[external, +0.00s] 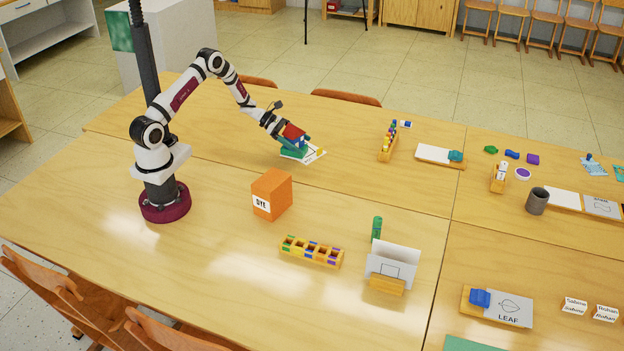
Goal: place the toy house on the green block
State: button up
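The toy house, with a red roof (293,131) and blue below it, is at the end of my arm in the external view. The green block (291,153) lies directly under it, on a white sheet. The house and the block overlap in this view, and I cannot tell whether they touch. My gripper (287,137) is right at the house, reaching down from the upper left. Its fingertips are small and partly hidden by the house, so I cannot tell whether they are closed on it.
An orange box marked "DYE" (271,195) stands in front of my gripper. A sectioned wooden tray (311,252), a green cylinder (377,228) and a card holder (387,285) stand nearer the front. A wooden rack (388,142) is to the right. Bare table surrounds the white sheet (316,155).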

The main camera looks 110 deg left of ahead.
jog(key=shift+r, duration=0.25)
jog(key=v, duration=1.2)
